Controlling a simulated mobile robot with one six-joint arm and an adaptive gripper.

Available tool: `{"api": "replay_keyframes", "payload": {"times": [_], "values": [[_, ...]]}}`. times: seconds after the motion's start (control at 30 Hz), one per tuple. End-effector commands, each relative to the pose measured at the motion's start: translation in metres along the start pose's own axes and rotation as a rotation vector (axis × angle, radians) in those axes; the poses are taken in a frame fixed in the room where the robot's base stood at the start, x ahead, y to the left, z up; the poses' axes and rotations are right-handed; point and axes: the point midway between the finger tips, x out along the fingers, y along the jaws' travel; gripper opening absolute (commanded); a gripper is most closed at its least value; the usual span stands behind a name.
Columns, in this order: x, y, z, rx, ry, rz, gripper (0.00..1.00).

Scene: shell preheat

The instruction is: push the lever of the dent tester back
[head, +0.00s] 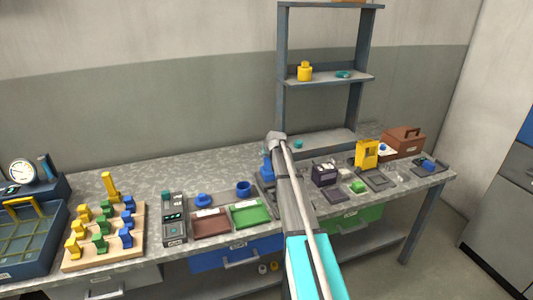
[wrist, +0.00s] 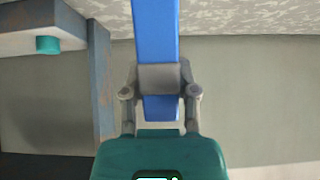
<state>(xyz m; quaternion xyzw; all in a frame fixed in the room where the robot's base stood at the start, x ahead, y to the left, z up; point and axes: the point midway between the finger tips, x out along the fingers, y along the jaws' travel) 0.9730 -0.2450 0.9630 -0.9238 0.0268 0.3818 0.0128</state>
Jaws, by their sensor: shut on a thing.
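My gripper (wrist: 160,78) is shut on a blue bar (wrist: 155,30), which looks like the lever of the dent tester. The bar runs from the top edge of the wrist view down between the two fingers, and its end shows just past them. In the head view, blue parts (head: 267,167) show just left of my arm, behind the trays. Most of the tester is hidden behind my arm there, and the fingers cannot be made out. I cannot tell how far back the lever stands.
A grey shelf rack (head: 283,75) stands close behind my arm, with a teal piece (wrist: 47,45) on it. A dark box (head: 324,174) stands to the right.

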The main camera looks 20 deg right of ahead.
Motion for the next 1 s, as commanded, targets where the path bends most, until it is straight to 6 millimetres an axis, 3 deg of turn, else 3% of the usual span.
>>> {"api": "replay_keyframes", "payload": {"times": [0.07, 0.1, 0.27, 1.0], "values": [[0.0008, -0.0003, -0.0001, -0.004, -0.002, 0.001, 0.0], [0.0009, -0.0006, -0.0002, -0.004, -0.001, 0.001, 0.44], [0.001, -0.0016, -0.0006, -0.005, 0.0, 0.0, 0.74], [0.0008, -0.0023, -0.0008, -0.005, 0.001, 0.0, 0.74]]}}
